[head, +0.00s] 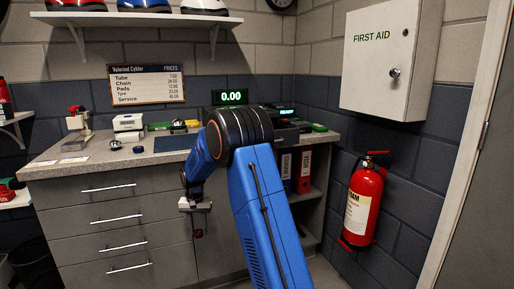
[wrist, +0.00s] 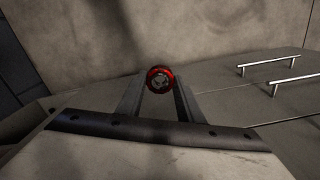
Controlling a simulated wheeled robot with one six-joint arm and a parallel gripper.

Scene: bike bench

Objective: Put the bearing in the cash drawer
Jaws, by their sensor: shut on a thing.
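My gripper (head: 197,226) hangs pointing down in front of the grey cabinet, below the worktop edge. It is shut on the bearing (wrist: 159,79), a small round piece with a red ring and a grey centre, held between the fingertips. In the head view the bearing (head: 198,233) is a small dark red spot at the finger ends. A dark till unit (head: 286,129) with a small lit display stands on the worktop at the right. My arm hides part of it, and I cannot tell whether its cash drawer is open.
The worktop (head: 75,168) holds a card reader stand (head: 76,125), a white box-like device (head: 128,124), a bell (head: 115,143) and a dark mat (head: 174,143). Cabinet drawer handles (head: 110,188) face me. A fire extinguisher (head: 362,203) hangs right.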

